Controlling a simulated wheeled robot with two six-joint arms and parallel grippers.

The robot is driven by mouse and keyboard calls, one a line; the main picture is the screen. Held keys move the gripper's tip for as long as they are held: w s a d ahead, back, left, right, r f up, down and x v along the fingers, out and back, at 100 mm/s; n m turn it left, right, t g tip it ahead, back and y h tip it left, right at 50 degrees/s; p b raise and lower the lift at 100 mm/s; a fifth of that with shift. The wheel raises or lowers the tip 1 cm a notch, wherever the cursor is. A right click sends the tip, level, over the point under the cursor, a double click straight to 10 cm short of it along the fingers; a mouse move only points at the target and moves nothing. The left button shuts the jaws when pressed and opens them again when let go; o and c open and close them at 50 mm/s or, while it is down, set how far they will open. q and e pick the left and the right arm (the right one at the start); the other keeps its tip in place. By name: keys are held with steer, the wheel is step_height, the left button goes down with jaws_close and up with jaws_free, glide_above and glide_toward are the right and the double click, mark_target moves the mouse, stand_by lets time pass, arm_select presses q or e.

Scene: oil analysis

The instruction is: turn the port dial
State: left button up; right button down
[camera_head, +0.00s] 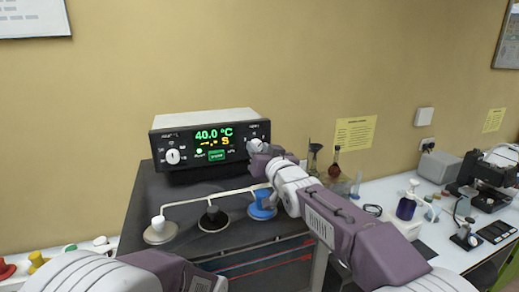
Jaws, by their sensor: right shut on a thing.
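A grey and black control box (182,138) stands on the dark bench. Another dial (254,144) is on the right of the front, partly hidden by my right gripper (260,153). That gripper is shut on the right dial, though its fingertips are small and hard to make out. The labels above the dials are too small to read. My left arm shows at the bottom left, with its gripper out of view.
On the bench, a pipe rail (212,199) runs in front of the box, with white, black and blue-handled (262,204) fittings below it. A white counter on the right holds glassware, a purple bottle (406,207) and a microscope-like device (482,172). Red and yellow knobs stand at left.

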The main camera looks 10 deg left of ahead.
steer(key=shift+m, duration=1.8)
steer(key=shift+f, duration=0.1)
steer(key=c, duration=1)
jaws_free()
steer(key=shift+c, duration=0.2)
steer(key=b+v, duration=0.4)
steer(key=v, duration=0.5)
